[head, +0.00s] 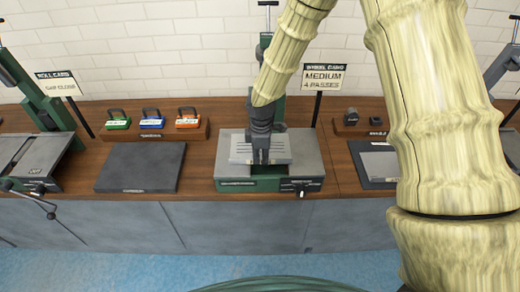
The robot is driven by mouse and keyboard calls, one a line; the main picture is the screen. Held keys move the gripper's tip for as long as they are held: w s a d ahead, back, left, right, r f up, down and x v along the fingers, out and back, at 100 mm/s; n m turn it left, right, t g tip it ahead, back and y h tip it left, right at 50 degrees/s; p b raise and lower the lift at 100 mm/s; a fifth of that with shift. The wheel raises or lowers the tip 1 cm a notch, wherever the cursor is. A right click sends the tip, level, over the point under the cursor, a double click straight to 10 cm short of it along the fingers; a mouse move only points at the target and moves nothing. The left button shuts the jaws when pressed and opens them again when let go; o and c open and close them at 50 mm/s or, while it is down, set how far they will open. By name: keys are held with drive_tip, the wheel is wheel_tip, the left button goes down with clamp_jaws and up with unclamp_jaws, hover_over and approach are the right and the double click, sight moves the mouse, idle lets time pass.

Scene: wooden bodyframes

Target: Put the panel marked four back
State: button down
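No panel clearly marked four can be made out. A light grey plate (282,149) lies on top of the middle green-and-grey machine (234,185) on the bench. My gripper (261,158) points down at this plate, with its fingertips at or just above it. The fingers look close together, but whether they grip the plate cannot be told. The gripper hides part of the plate. A sign (323,77) behind the machine reads "MEDIUM" and "4 PASSES".
A dark flat slab (141,167) lies left of the machine, before a wooden rack (160,134) of green, blue and orange handled blocks. A green press (42,150) stands far left. My arm hides much of the right side. A dark tray (377,162) lies right.

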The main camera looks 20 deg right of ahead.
drive_tip(key=shift+r+p, duration=1.4)
drive_tip(key=shift+r, duration=0.25)
wheel_tip(320, 180, up, 7)
drive_tip(key=p, duration=0.5)
idle(0.8)
drive_tip(key=shift+d+f, duration=0.1)
drive_tip(key=shift+f, duration=0.05)
